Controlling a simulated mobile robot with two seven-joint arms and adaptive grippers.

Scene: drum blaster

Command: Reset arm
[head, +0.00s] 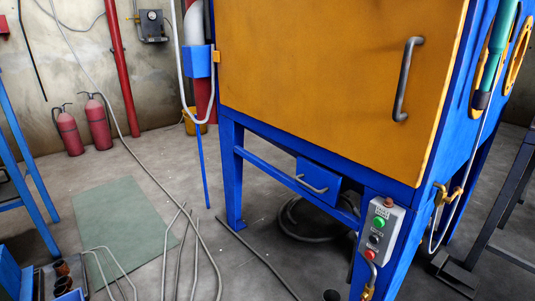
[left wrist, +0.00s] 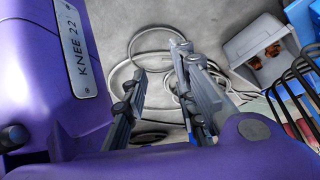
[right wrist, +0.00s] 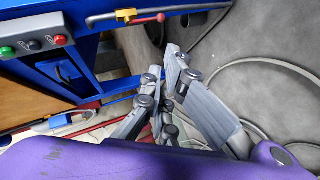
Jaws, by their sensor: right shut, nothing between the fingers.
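Neither of my grippers shows in the head view. In the left wrist view my left gripper (left wrist: 160,62) has its two grey fingers apart, with floor and hose visible between them, and holds nothing. In the right wrist view my right gripper (right wrist: 163,66) has its fingertips together with nothing between them. Its fingers are in front of the floor, beside the lower part of the blue and orange blaster cabinet. The cabinet's closed orange door (head: 320,75) with a dark handle (head: 408,78) fills the upper middle of the head view.
A control box with buttons (head: 380,235) is on the cabinet's front leg; it also shows in the right wrist view (right wrist: 35,42). Hoses (left wrist: 140,45) lie on the floor. A grey bin (left wrist: 258,45) stands right in the left wrist view. Fire extinguishers (head: 97,122) stand by the wall. A green mat (head: 120,225) lies left.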

